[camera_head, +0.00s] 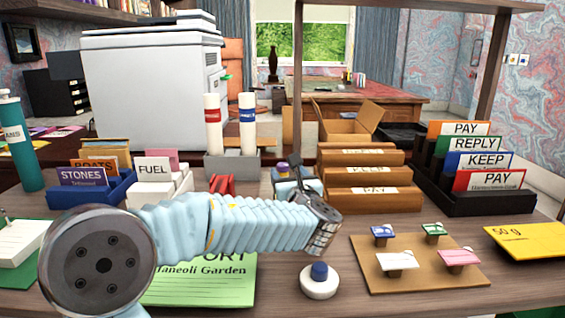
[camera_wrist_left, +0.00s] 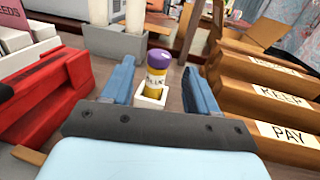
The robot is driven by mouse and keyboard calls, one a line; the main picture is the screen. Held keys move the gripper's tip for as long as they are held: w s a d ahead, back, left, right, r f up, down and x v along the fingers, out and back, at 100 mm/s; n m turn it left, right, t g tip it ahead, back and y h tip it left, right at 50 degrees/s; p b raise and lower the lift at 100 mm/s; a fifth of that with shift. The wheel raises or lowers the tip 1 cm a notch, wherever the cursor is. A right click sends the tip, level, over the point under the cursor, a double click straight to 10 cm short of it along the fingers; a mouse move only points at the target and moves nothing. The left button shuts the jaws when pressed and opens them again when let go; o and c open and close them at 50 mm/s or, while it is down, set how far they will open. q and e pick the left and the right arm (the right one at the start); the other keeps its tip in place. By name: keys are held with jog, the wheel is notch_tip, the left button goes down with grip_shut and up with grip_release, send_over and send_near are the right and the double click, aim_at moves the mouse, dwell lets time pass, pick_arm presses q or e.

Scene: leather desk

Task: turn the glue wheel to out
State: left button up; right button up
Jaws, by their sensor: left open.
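A small yellow glue stick (camera_wrist_left: 156,80) with a purple round top (camera_wrist_left: 159,57) stands upright in a white square holder (camera_wrist_left: 151,98). In the head view only its purple top (camera_head: 283,168) and a bit below show behind my left gripper (camera_head: 297,182). My left gripper (camera_wrist_left: 158,68) is open, with one blue finger on each side of the glue stick in the wrist view. I cannot tell whether either finger touches it. The holder's lower part is partly hidden by the gripper. My right gripper is not in view.
A red object (camera_head: 222,185) lies left of the gripper. Brown stepped racks (camera_head: 372,200) stand close on its right. A grey holder (camera_head: 232,165) with white tubes is behind. A white round base with a blue knob (camera_head: 319,271) and a cork board (camera_head: 420,283) with stamps lie in front.

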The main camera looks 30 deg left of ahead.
aim_at(284, 167)
pick_arm(q)
jog(key=p+x, duration=0.1)
jog(key=x, duration=0.5)
jog(key=shift+w+a, duration=0.25)
jog(key=shift+c, duration=0.3)
jog(key=c, duration=0.9)
